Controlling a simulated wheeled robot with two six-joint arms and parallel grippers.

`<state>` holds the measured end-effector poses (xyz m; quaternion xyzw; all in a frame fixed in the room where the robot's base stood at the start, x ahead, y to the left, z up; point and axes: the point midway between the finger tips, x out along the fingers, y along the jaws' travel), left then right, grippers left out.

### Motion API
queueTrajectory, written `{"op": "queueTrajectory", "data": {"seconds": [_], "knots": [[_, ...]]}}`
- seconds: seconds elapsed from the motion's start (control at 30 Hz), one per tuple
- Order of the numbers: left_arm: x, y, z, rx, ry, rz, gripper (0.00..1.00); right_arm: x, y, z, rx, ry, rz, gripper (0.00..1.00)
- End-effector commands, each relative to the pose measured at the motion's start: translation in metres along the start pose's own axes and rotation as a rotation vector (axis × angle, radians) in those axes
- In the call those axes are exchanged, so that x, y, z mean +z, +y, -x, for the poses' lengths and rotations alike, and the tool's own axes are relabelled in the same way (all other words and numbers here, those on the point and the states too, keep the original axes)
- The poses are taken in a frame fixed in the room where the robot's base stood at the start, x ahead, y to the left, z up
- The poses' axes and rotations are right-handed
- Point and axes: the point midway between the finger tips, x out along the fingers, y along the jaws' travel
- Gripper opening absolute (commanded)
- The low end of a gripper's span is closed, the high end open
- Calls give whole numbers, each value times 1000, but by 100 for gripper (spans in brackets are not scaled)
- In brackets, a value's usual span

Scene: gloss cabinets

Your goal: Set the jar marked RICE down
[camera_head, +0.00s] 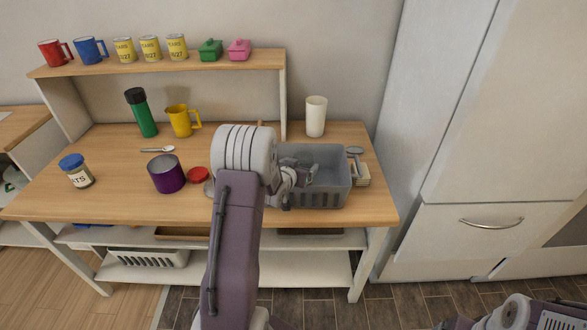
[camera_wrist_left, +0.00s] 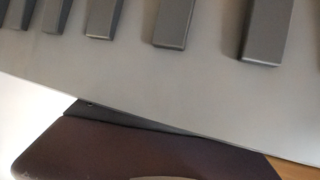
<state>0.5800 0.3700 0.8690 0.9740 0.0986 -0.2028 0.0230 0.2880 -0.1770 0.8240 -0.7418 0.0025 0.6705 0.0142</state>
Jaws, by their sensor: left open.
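No jar with a readable RICE label shows. A small red-lidded thing (camera_head: 197,175) stands beside the purple pot (camera_head: 166,175), partly hidden by my left arm; I cannot tell whether it is the jar. A blue-lidded jar (camera_head: 77,172) with a label ending in TS stands at the table's left. My left gripper (camera_head: 302,174) is open at the grey crate (camera_head: 322,199), over its left part; nothing shows held between its fingers. The left wrist view is filled by a close grey slatted surface (camera_wrist_left: 150,75). My right gripper is out of view.
A white cup (camera_head: 315,116) stands behind the crate, and a spatula (camera_head: 356,160) lies on a small stack (camera_head: 361,176) right of it. A green bottle (camera_head: 140,112), a yellow mug (camera_head: 181,121) and a spoon (camera_head: 158,149) are further left. The table's front left is clear.

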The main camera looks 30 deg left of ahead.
Motion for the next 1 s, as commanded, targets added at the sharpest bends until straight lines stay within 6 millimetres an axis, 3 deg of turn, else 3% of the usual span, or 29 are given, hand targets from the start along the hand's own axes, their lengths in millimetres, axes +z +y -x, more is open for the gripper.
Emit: {"op": "queueTrajectory", "data": {"seconds": [0.2,0.4,1.0], "knots": [[-4,-1,50,-2,6,-1,84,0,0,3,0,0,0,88],[-4,-1,78,-2,7,-1,84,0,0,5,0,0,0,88],[-5,1,83,2,9,-2,84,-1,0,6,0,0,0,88]]}}
